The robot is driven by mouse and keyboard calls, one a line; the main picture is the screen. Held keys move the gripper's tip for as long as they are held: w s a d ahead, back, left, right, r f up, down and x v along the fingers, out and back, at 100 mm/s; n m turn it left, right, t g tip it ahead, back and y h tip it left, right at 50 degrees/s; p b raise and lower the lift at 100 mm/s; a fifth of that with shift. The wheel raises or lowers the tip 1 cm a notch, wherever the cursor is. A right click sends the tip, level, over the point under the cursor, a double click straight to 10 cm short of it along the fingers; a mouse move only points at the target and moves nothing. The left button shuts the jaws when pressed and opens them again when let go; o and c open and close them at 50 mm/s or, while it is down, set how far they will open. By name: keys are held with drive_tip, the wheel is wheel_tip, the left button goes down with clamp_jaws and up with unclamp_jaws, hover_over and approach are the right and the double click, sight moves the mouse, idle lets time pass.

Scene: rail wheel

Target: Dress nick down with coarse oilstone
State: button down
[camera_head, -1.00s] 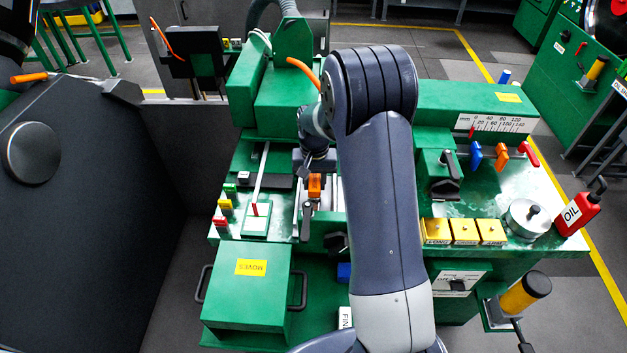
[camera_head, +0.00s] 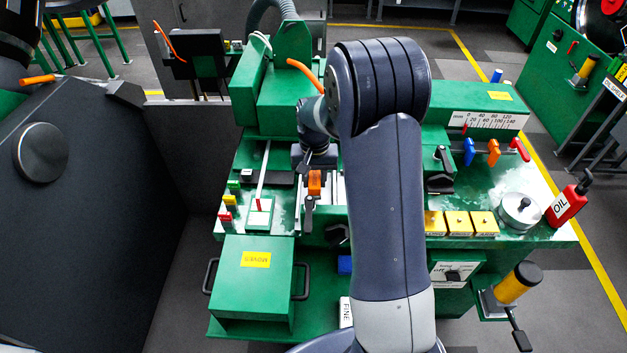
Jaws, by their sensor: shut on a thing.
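My gripper (camera_head: 316,163) is small in the view, low over the middle of the green machine (camera_head: 283,105). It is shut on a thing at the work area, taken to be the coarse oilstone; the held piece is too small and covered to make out. An orange block (camera_head: 315,183) with a dark lever under it is just below the gripper. A white block marked FINE (camera_head: 346,313) lies on the green front ledge, partly behind my arm. The nick is not visible, and my arm covers much of the machine's middle.
A green lidded box (camera_head: 252,282) with dark handles stands front left. Yellow blocks (camera_head: 457,224), a round metal pot (camera_head: 521,210) and a red oil can (camera_head: 569,203) sit on the right side. Coloured levers (camera_head: 492,152) stand behind them. A yellow-black handle (camera_head: 517,284) juts out front right.

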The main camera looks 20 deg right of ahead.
sight(314, 176)
drive_tip(key=shift+r+p, duration=0.8)
drive_tip(key=shift+r, duration=0.85)
